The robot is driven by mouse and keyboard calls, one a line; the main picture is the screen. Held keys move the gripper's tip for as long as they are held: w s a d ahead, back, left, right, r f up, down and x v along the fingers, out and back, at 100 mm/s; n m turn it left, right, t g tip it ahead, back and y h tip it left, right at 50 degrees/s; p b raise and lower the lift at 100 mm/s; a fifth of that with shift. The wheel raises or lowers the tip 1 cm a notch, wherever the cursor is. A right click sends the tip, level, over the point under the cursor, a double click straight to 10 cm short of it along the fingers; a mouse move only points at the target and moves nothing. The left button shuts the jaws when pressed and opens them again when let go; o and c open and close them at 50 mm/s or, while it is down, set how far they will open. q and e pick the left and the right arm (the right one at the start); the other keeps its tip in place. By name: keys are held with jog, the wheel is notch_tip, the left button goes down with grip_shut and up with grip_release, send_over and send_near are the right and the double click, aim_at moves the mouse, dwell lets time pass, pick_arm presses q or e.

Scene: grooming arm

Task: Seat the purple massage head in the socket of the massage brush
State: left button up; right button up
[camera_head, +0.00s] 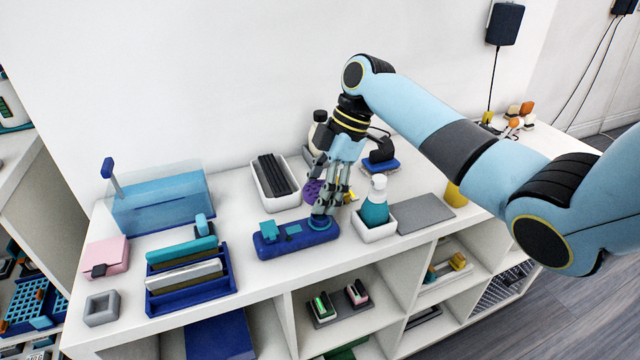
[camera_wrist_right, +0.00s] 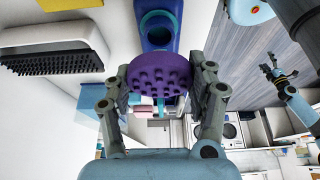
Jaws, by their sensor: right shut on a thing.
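The purple massage head (camera_head: 313,190) is a round disc with a knobbly face. My right gripper (camera_head: 323,203) is shut on it, and in the right wrist view the massage head (camera_wrist_right: 160,75) sits between both fingers, knobs toward the camera. The massage brush (camera_head: 283,241) is a blue block with teal parts, lying near the shelf's front edge. Its round teal socket (camera_head: 320,223) is at the right end, just below my right fingertips. I cannot tell whether the head touches the socket. My left gripper (camera_wrist_right: 270,68) shows small in the right wrist view; its jaw state is unclear.
A white tray with a black bristled brush (camera_head: 270,178) stands behind. A teal bottle (camera_head: 375,205) in a white holder (camera_head: 375,233) is close on the right, beside a grey mat (camera_head: 425,213). A blue rack (camera_head: 190,294) stands to the left.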

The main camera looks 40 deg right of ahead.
aim_at(320, 222)
jog(key=shift+f+b, duration=0.35)
jog(key=shift+f, duration=0.6)
jog(key=shift+p, duration=0.8)
dwell(0.8)
jog(key=shift+f+b, duration=0.8)
jog(key=shift+f, duration=0.65)
jog(key=o, duration=1.1)
jog(key=shift+r, duration=0.1)
jog(key=v, duration=1.2)
jog(key=o, duration=0.4)
jog(key=shift+c, duration=0.2)
